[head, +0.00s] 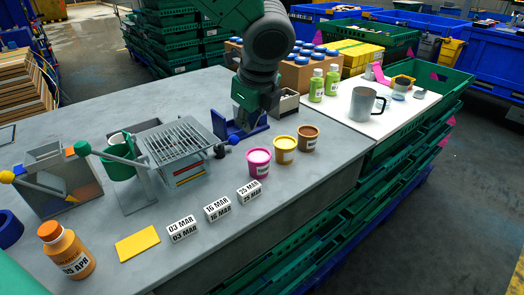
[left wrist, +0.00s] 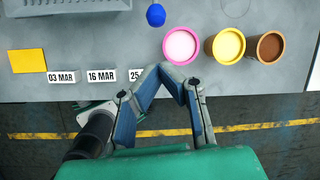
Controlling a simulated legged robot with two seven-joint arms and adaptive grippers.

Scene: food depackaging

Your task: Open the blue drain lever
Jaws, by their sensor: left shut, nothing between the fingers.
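The blue drain lever (head: 232,139) has a round blue knob on a dark stem at the right side of the wire-rack drain unit (head: 178,140). The knob also shows at the top of the left wrist view (left wrist: 155,15); its stem is not clear there. My left gripper (head: 256,112) hangs from the top of the head view, above and behind the knob in the picture. In the left wrist view its fingertips (left wrist: 172,68) are together and empty, below the knob in the picture and apart from it. My right gripper is not in view.
Pink (head: 259,163), yellow (head: 284,150) and brown (head: 308,138) cups stand right of the knob. Date blocks (head: 217,208) line the front edge. Green-knobbed (head: 83,148) and yellow-knobbed (head: 7,177) levers are at left.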

